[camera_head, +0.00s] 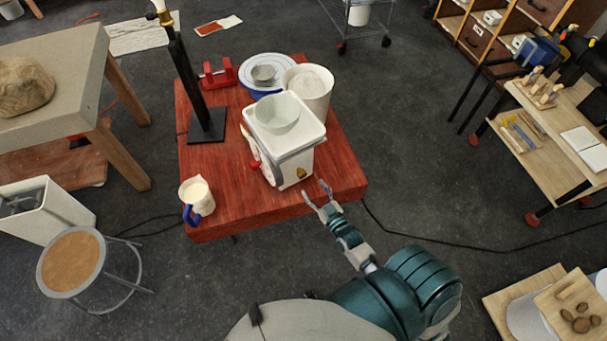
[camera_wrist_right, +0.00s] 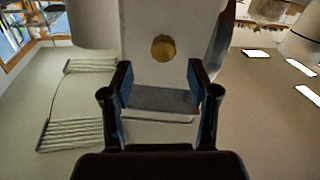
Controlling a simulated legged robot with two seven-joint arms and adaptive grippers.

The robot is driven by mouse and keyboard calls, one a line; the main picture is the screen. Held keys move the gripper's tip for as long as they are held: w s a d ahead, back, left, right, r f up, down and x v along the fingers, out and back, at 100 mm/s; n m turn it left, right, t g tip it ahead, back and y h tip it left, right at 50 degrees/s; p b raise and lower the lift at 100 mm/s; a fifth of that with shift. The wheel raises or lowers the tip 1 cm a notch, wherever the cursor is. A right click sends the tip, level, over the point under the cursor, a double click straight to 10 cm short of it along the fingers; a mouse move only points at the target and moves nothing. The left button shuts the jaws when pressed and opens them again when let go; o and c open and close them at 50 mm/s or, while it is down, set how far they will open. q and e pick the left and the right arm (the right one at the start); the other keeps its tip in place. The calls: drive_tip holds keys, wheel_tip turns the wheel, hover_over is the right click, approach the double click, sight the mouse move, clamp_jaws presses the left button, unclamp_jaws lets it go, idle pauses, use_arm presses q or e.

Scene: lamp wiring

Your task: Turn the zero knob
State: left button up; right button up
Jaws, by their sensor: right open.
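The zero knob, a small round brass knob (camera_head: 302,173), sits low on the near face of a white scale (camera_head: 299,160). In the right wrist view the knob (camera_wrist_right: 163,48) shows gold and faceted, straight ahead, just above the gap between the fingers. My right gripper (camera_head: 317,191) is open and empty, just in front of the knob at the table's near edge, apart from it. The right wrist view shows its two fingers (camera_wrist_right: 158,82) spread, with nothing between them. My left gripper is not in view.
The scale stands on a red wooden table (camera_head: 235,205) and carries a pale bowl (camera_head: 276,114). A cream-filled jug (camera_head: 197,196) with a blue handle stands left, a black post (camera_head: 184,75) behind it. A white bucket (camera_head: 310,88) is behind the scale. The table's front right is clear.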

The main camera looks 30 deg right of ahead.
sight(304, 177)
drive_tip(key=w, duration=0.6)
drive_tip(key=shift+w+a, duration=0.2)
drive_tip(key=shift+a, duration=0.05)
drive_tip(key=shift+w+a+r, duration=0.1)
drive_tip(key=shift+w+a, duration=0.15)
drive_tip(key=shift+w, duration=0.2)
drive_tip(key=shift+d, duration=0.3)
drive_tip(key=c, duration=0.4)
drive_tip(key=shift+d, duration=0.15)
clamp_jaws()
